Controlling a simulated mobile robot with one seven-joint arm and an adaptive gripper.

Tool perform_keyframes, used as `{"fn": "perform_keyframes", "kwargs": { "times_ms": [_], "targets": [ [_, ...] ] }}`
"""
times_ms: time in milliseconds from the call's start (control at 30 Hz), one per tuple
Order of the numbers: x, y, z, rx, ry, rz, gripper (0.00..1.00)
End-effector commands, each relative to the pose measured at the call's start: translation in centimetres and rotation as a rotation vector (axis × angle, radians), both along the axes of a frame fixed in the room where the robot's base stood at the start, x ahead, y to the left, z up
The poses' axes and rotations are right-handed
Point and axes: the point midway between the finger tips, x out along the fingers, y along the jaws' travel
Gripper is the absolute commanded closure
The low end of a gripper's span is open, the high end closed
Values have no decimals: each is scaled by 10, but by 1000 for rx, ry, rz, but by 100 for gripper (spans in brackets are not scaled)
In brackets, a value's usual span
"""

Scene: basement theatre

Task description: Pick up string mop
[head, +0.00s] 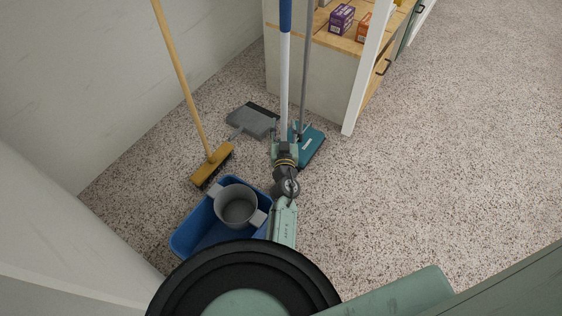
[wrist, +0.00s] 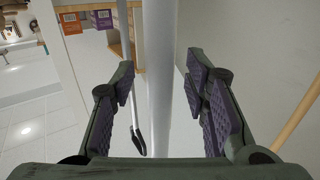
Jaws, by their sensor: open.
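A long pole with a blue top and white shaft (head: 285,80) stands upright in the head view and looks like the string mop's handle. Its lower end and any strings are hidden behind my arm and gripper. My gripper (head: 284,150) is at the lower part of the visible shaft. In the wrist view, my gripper (wrist: 158,75) is open, with purple-padded fingers on either side of the white shaft (wrist: 157,100). The shaft passes between them, with visible gaps at both sides.
A yellow broom (head: 212,160) leans left, near a grey dustpan (head: 252,121). A teal flat mop (head: 313,148) stands close right. A blue bucket (head: 190,235) with grey wringer is beside my arm. A wooden shelf unit (head: 318,75) stands behind; floor at right is clear.

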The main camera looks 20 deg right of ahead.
Motion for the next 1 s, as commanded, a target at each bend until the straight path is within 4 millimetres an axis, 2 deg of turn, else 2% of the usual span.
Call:
{"fn": "perform_keyframes", "kwargs": {
  "times_ms": [267, 900, 1000],
  "targets": [
    [-1, -1, 0, 1, 0, 0, 58],
    [0, 0, 0, 0, 0, 0, 100],
    [0, 0, 0, 0, 0, 0, 100]
  ]
}}
